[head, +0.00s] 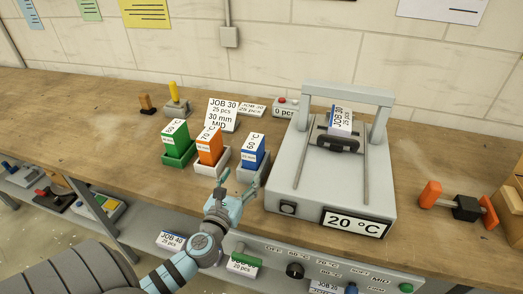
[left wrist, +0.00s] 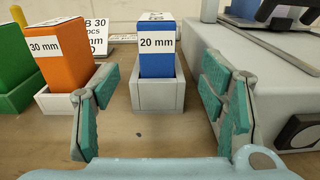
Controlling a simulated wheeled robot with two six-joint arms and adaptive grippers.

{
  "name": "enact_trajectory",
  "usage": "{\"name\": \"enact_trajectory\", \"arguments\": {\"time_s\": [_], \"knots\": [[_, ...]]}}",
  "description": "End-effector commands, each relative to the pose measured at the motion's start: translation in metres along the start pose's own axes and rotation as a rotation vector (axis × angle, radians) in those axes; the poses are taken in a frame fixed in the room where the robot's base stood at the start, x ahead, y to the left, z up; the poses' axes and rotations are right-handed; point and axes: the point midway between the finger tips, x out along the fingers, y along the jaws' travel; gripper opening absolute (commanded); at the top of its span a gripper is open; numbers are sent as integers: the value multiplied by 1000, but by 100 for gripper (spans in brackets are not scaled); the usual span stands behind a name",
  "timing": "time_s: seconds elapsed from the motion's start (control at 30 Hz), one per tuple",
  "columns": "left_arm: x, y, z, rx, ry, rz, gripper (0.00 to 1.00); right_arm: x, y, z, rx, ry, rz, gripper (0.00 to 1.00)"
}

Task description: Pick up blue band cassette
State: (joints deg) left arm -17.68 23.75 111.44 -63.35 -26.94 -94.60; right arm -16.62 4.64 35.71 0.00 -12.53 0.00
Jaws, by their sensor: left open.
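The blue band cassette (head: 252,152) stands upright in a grey holder (head: 250,183) on the bench, just left of the grey machine. In the left wrist view the cassette (left wrist: 160,58) shows a white "20 mm" label and its pale holder (left wrist: 158,96) is ahead. My left gripper (head: 235,190) is open and empty, in front of the holder. In the left wrist view its green-padded fingers (left wrist: 160,95) are spread either side of the cassette's line, apart from it. My right gripper is not in view.
An orange cassette (head: 210,147) and a green cassette (head: 174,134) stand in holders to the left. A grey machine (head: 390,200) with a "20 °C" display stands close on the right. A "JOB 30" card (head: 222,115) is behind. The bench's left part is mostly clear.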

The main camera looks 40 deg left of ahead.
Motion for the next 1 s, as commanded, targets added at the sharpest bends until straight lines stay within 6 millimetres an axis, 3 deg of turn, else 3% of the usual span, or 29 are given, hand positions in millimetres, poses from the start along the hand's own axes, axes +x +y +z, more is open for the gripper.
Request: {"name": "enact_trajectory", "arguments": {"time_s": [0.23, 0.47, 0.7, 0.93, 1.0], "knots": [[58, 10, 1, 0, -2, 19, 65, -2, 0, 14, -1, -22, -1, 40], [86, 10, 0, -1, -1, 20, 65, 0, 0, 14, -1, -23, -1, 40], [130, 5, -1, -1, -1, 17, 65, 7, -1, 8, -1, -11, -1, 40], [134, 5, 0, -1, 0, 15, 65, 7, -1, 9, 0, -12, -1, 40], [134, 5, 0, -1, 0, 15, 54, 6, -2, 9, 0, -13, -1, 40]]}}
